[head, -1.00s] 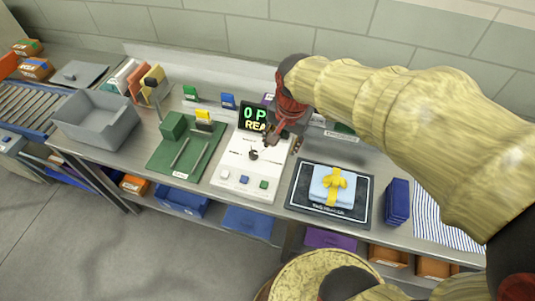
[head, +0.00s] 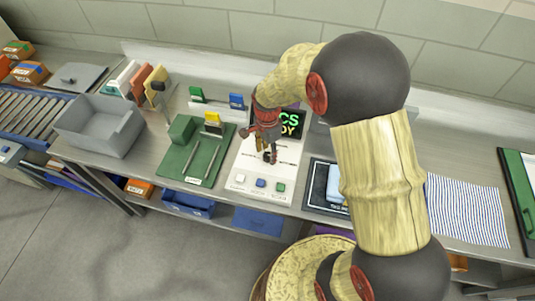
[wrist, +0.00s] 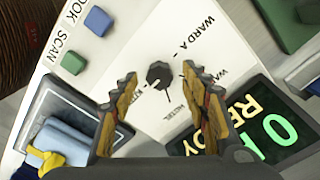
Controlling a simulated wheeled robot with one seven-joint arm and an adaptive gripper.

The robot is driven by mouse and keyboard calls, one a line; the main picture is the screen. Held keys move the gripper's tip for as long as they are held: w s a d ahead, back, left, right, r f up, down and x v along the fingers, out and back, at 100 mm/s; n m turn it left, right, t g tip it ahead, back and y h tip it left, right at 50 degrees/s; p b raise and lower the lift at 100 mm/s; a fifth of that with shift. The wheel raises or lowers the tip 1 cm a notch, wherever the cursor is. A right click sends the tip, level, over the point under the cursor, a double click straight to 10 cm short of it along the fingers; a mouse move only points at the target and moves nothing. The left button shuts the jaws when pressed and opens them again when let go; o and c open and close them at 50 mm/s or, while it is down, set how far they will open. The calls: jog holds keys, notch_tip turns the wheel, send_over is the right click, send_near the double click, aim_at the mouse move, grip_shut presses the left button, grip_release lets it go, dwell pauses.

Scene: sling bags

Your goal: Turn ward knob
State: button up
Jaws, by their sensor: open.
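The ward knob (wrist: 160,76) is small, round and black. It stands on a white panel (head: 250,160) with printed labels around it, among them WARD A and HOTEL. A label by the left finger is partly hidden. I cannot tell surely which label the knob points to. My gripper (wrist: 159,72) is open, with one finger on each side of the knob in the wrist view and a gap showing on both sides. In the head view my gripper (head: 268,152) is low over the panel and mostly hides the knob.
A lit display (wrist: 245,125) reading READY stands behind the panel. White, blue (head: 261,183) and green buttons line its front edge. A green board (head: 187,172) lies left. A dark tray (head: 316,198) with a blue folded item lies right, partly behind my arm. A grey bin (head: 100,130) stands further left.

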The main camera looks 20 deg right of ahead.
jog(key=shift+f, duration=0.55)
jog(key=c, duration=1.1)
jog(key=shift+c, duration=0.3)
